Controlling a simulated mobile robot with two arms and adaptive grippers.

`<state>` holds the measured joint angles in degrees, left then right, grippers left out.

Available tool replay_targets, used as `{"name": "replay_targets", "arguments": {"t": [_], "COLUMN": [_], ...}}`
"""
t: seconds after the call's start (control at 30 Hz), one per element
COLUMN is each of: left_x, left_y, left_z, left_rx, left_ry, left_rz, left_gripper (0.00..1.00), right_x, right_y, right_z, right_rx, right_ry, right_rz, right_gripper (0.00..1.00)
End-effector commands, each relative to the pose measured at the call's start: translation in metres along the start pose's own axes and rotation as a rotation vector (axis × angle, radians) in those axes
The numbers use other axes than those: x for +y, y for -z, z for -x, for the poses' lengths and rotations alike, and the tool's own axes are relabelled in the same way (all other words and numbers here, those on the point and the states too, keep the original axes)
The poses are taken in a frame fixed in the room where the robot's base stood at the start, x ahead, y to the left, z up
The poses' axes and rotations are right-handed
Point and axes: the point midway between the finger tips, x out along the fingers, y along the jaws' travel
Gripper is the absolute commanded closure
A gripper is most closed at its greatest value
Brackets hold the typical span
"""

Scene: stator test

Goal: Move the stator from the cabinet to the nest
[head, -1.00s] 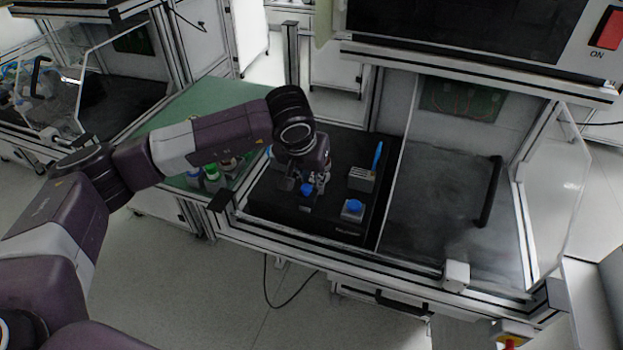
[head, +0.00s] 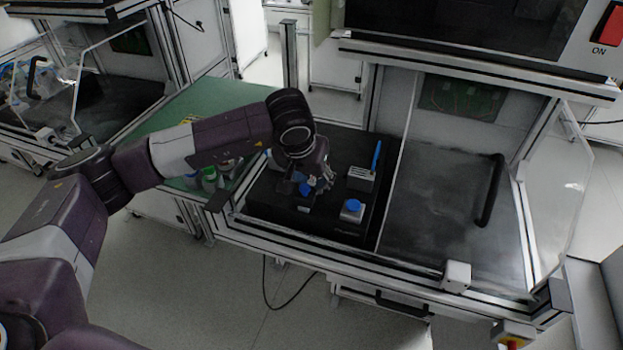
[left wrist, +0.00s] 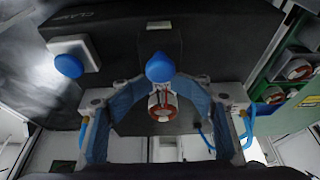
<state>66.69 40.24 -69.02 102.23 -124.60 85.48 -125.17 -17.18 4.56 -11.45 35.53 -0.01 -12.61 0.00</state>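My left gripper (head: 316,184) hangs over the black plate (head: 330,222) on the bench. In the left wrist view its blue fingers (left wrist: 163,92) close in on a white and copper-coloured stator (left wrist: 162,106) and appear to hold it between their tips. A holder with a round blue top (head: 304,188) stands on the plate beside the gripper; its top (left wrist: 160,67) shows just beyond the stator. A second blue-topped holder (head: 352,206) stands to the right. I cannot tell which one is the nest. More stators (left wrist: 298,68) sit in the green cabinet (left wrist: 262,88). My right gripper is out of view.
A grey block with a blue upright piece (head: 361,178) stands on the plate. A green worktop (head: 160,130) lies left, partly under my arm.

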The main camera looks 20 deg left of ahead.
Motion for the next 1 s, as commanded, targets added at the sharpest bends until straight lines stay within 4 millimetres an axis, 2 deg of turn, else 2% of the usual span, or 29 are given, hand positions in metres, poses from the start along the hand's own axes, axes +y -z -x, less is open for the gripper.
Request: {"name": "replay_targets", "arguments": {"t": [0.03,0.37,0.47,0.57,0.8,1.0], "left_x": [-0.001,-0.002,-0.002,-0.001,0.000,0.001], "left_y": [-0.007,-0.008,-0.006,-0.005,-0.002,-0.001], "left_z": [-0.005,-0.005,0.001,0.016,0.070,0.105], "left_rx": [-0.018,-0.019,-0.016,-0.013,-0.002,-0.001], "left_ry": [0.006,0.007,0.006,0.005,0.003,0.003], "left_rz": [-0.002,-0.002,-0.003,-0.004,-0.004,-0.002], "left_gripper": [0.64,0.64,0.64,0.64,0.64,0.64], "right_x": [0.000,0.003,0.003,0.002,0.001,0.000], "right_y": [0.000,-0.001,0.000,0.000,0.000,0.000], "right_z": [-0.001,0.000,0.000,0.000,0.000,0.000], "right_rx": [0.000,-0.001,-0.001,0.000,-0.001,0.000], "right_ry": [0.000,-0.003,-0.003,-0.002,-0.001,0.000], "right_rz": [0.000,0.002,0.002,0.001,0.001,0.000], "right_gripper": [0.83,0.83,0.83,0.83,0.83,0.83]}}
